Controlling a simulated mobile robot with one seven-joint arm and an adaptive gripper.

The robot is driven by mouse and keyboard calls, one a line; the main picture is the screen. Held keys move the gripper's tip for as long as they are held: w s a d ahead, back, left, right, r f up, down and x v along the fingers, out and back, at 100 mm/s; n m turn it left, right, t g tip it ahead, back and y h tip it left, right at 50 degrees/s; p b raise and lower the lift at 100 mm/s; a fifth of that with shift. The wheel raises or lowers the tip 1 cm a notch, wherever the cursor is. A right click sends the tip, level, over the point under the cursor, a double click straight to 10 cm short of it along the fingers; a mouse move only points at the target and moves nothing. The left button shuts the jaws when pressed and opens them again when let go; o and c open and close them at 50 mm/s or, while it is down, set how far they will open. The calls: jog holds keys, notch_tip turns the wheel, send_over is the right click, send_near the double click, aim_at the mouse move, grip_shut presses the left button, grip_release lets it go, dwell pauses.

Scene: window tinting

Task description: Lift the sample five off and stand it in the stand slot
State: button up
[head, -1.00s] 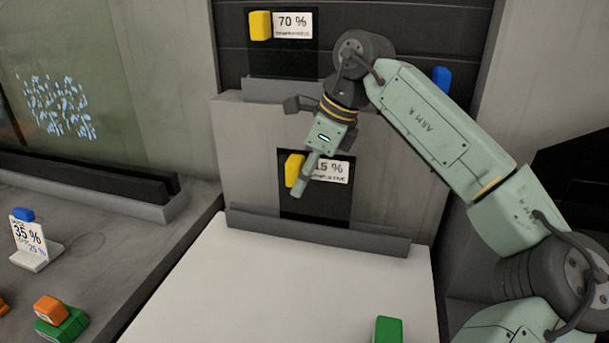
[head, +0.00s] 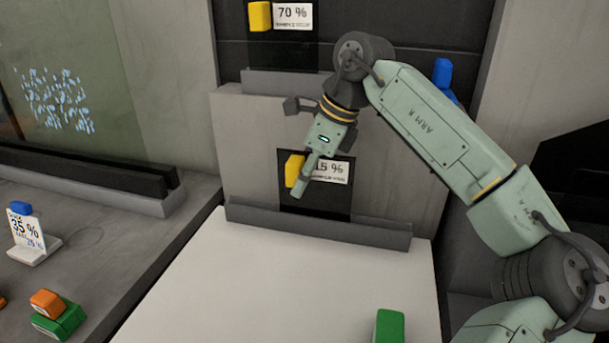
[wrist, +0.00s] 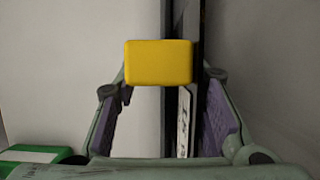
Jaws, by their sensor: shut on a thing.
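The sample (head: 316,203) is a dark plate with a yellow grip block (head: 293,171) and a white label partly covered by my gripper, its visible part reading "5 %". It is upright at the lower grey slotted ledge (head: 375,234), in front of a grey block. Its lower edge is hidden by the ledge lip, so I cannot tell whether it touches bottom. My gripper (head: 301,186) is shut on the yellow block. In the wrist view, the yellow block (wrist: 158,63) shows between the purple finger pads, with the plate edge-on behind it.
A "70 %" sample (head: 292,16) with a yellow block stands on an upper ledge (head: 280,84). A "35 %" card (head: 27,232) and orange (head: 47,302) and green blocks (head: 58,323) are at left. A green block (head: 389,326) stands on the otherwise clear white top (head: 270,290).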

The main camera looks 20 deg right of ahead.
jog(key=o, duration=1.3)
jog(key=shift+o, duration=0.2)
jog(key=o, duration=0.5)
jog(key=shift+s, duration=0.1)
